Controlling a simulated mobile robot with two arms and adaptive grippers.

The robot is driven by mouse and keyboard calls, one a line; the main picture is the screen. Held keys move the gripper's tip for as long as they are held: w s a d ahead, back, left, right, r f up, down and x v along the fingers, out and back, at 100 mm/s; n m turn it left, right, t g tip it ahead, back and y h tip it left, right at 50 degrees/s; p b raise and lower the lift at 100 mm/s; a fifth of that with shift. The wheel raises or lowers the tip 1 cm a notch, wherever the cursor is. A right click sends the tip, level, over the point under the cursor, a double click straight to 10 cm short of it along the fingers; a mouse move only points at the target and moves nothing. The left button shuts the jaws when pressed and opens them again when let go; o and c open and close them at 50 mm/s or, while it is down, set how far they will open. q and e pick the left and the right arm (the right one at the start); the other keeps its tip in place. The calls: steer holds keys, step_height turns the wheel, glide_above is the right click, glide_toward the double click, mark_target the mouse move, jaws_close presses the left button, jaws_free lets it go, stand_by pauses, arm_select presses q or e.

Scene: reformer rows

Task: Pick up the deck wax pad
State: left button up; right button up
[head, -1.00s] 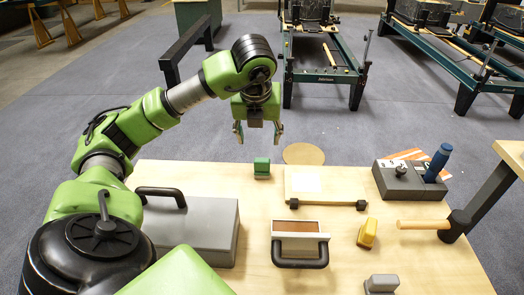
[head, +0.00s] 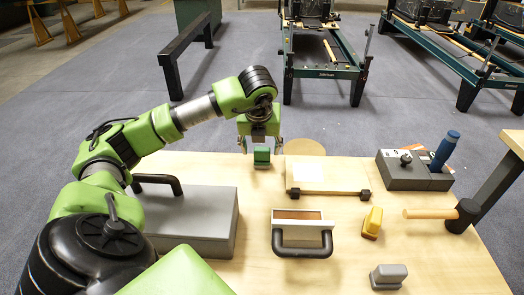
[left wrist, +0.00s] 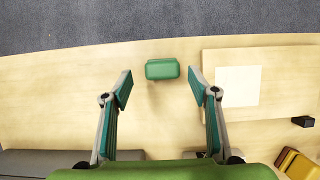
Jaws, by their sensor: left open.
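The green block that I take to be the deck wax pad (head: 262,157) stands on the wooden table (head: 345,220) near its far edge. It looks darker underneath in the head view. My left gripper (head: 260,145) is open and empty, pointing down just above and behind the pad in the head view. In the left wrist view the pad (left wrist: 162,69) shows whole, in the gap between the fingertips (left wrist: 161,88) and a little beyond them. I see no finger touching it. My right gripper is not in view.
A board with a white sheet (head: 308,172) lies close right of the pad, and a round wooden disc (head: 305,146) behind it. A grey case (head: 190,222) stands front left. A handled tray (head: 303,240), yellow block (head: 372,223) and mallet (head: 467,213) lie nearer or right.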

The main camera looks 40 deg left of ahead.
mark_target(262, 150)
arm_select(q)
steer(key=x, duration=0.4)
steer(key=shift+w+d+b, duration=0.1)
steer(key=shift+w+b, duration=0.05)
steer(key=shift+b, duration=0.15)
steer(key=c, duration=1.2)
steer(key=shift+r, duration=0.2)
